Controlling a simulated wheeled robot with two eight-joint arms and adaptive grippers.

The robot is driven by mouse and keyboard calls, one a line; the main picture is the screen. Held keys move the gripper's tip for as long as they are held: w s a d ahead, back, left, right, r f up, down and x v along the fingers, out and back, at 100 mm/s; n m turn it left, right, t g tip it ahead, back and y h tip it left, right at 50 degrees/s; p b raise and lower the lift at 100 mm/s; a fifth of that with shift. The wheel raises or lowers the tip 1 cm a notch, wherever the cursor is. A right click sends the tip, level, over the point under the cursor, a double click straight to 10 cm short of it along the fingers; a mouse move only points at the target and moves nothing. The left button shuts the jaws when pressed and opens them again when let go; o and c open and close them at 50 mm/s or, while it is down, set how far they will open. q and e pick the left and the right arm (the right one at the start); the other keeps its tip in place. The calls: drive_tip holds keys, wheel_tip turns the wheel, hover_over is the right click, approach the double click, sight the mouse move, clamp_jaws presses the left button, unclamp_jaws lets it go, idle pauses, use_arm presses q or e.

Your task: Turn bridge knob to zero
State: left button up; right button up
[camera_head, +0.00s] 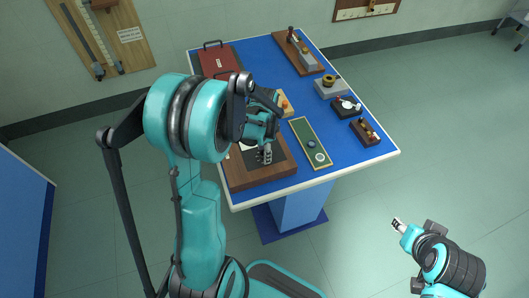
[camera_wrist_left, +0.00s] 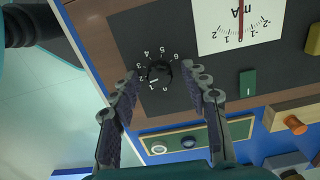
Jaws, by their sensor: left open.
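The bridge knob (camera_wrist_left: 160,72) is a round black knob on a dark panel, ringed by white numerals, on a wooden instrument box (camera_head: 270,178). A pale mark at the knob's lower left lies near the 1 and 2. In the wrist view my left gripper (camera_wrist_left: 163,78) is open, its fingertips on either side of the knob, with visible gaps. In the head view my left gripper (camera_head: 265,155) is over the box's panel, and the knob is hidden or too small to see. My right gripper (camera_head: 398,224) is off the table at the lower right, too small to read.
A white mA meter (camera_wrist_left: 240,22) sits beside the knob on the panel. A green strip board (camera_head: 311,143) lies right of the box. A red case (camera_head: 218,62) and other instruments stand on the blue table.

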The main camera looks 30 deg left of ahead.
use_arm(q)
clamp_jaws()
drive_tip(key=shift+n, duration=0.3)
drive_tip(key=n, duration=0.3)
drive_tip(key=shift+n, duration=0.4)
drive_tip(key=n+b, duration=0.1)
drive_tip(key=n, duration=0.2)
drive_tip(key=shift+n, duration=0.3)
drive_tip(key=n, duration=0.4)
drive_tip(key=shift+n, duration=2.1)
